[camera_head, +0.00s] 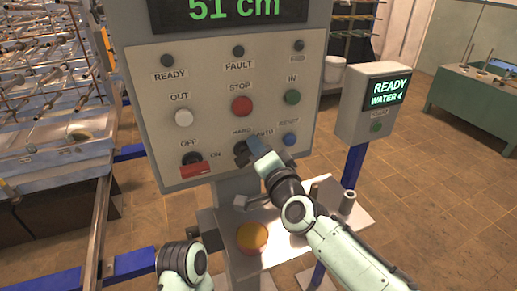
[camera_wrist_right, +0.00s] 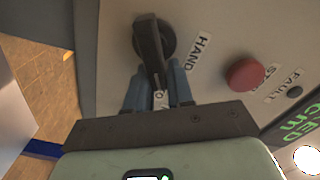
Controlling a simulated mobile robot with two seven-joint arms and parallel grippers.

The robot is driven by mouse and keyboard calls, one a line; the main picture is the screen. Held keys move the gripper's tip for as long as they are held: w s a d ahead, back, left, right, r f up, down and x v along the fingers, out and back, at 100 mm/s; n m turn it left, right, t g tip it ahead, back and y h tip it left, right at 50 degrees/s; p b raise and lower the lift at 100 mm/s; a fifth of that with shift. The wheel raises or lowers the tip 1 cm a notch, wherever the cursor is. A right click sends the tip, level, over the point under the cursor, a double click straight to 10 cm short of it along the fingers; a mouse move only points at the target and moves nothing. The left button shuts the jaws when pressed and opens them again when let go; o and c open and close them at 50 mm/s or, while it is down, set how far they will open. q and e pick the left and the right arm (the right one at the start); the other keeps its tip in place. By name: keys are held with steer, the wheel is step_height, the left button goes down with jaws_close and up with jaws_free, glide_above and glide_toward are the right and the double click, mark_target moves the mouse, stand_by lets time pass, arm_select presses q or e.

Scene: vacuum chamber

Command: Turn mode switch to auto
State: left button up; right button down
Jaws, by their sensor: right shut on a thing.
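The mode switch (camera_head: 240,149) is a black rotary knob with a bar handle, low on the control panel between the HAND and AUTO labels. It also shows in the right wrist view (camera_wrist_right: 151,38). My right gripper (camera_head: 257,147) is at the knob from the right. In the wrist view the gripper's blue-grey fingers (camera_wrist_right: 157,82) are shut on the handle, one on each side. The handle points toward the gripper, at the partly covered AUTO label. The HAND label (camera_wrist_right: 200,50) is clear of the fingers there. My left gripper is out of view; only part of that arm shows.
The grey control panel (camera_head: 216,65) carries a red STOP button (camera_head: 241,106), a white OUT button (camera_head: 183,117), a green IN button (camera_head: 292,97) and a red OFF/ON switch (camera_head: 194,170). A blue RESET button (camera_head: 290,139) is close right of my gripper. A shelf (camera_head: 338,208) sits below.

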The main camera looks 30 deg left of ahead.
steer(key=c, duration=1.1)
jaws_free()
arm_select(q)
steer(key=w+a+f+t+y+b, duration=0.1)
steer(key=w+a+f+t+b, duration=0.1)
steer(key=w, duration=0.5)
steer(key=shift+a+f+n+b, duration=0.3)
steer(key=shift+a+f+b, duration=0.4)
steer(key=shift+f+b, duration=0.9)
arm_select(e)
steer(key=shift+v, duration=6.7)
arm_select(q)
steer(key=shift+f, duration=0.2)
arm_select(e)
steer(key=shift+w, duration=0.1)
